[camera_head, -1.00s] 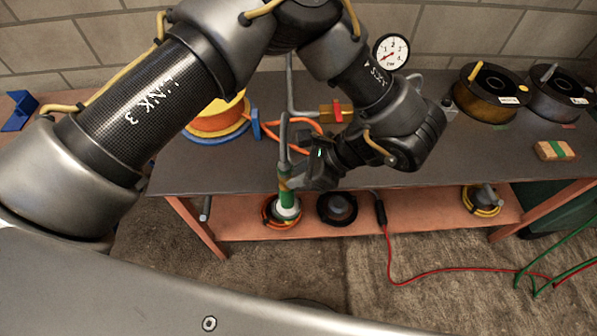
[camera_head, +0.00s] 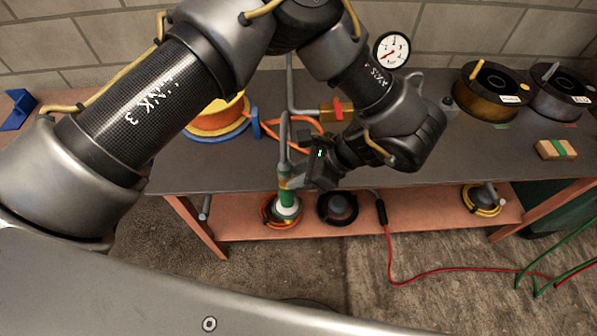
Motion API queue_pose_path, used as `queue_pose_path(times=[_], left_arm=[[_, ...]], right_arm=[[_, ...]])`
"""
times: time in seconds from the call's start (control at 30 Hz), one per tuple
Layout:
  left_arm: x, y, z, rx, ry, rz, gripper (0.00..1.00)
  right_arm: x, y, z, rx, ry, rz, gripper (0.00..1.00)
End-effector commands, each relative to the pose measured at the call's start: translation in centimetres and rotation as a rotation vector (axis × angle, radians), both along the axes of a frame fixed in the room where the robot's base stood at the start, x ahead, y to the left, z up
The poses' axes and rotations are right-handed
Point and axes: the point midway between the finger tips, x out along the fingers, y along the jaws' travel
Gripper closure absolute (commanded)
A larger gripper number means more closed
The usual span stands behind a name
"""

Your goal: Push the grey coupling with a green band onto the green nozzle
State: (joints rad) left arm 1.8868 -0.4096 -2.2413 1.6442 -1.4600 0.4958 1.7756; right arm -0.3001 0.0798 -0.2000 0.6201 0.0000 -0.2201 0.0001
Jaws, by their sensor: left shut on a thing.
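My left gripper (camera_head: 290,181) is at the bench's front edge, shut at the lower end of a grey vertical pipe (camera_head: 283,140). A green cylindrical piece (camera_head: 287,198) with a pale lower end (camera_head: 288,210) shows directly below its fingers, in line with the pipe. The fingers hide the part between pipe and green piece. I cannot tell the grey coupling's body from the green nozzle here, nor whether they touch or how far one is over the other. My right gripper is not in view.
The shelf below (camera_head: 385,225) holds several coils. A red cable (camera_head: 440,269) crosses the floor.

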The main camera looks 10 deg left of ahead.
Motion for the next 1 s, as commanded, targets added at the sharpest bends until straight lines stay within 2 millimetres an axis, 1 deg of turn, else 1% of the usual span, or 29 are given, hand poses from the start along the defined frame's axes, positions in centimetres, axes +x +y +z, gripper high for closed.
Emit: queue_pose_path(times=[0.6, 0.9, 0.93, 1.0], left_arm=[[0.0, 0.0, -1.3, 0.000, 0.000, 0.000, 1.00], [0.0, 0.0, -1.3, 0.000, 0.000, 0.000, 1.00], [0.0, 0.0, -1.3, 0.000, 0.000, 0.000, 0.74], [0.0, 0.0, -1.3, 0.000, 0.000, 0.000, 0.65]], right_arm=[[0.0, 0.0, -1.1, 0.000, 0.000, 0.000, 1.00], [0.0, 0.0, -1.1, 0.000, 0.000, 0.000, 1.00], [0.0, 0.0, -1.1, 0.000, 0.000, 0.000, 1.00], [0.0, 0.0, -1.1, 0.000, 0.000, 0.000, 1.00]])
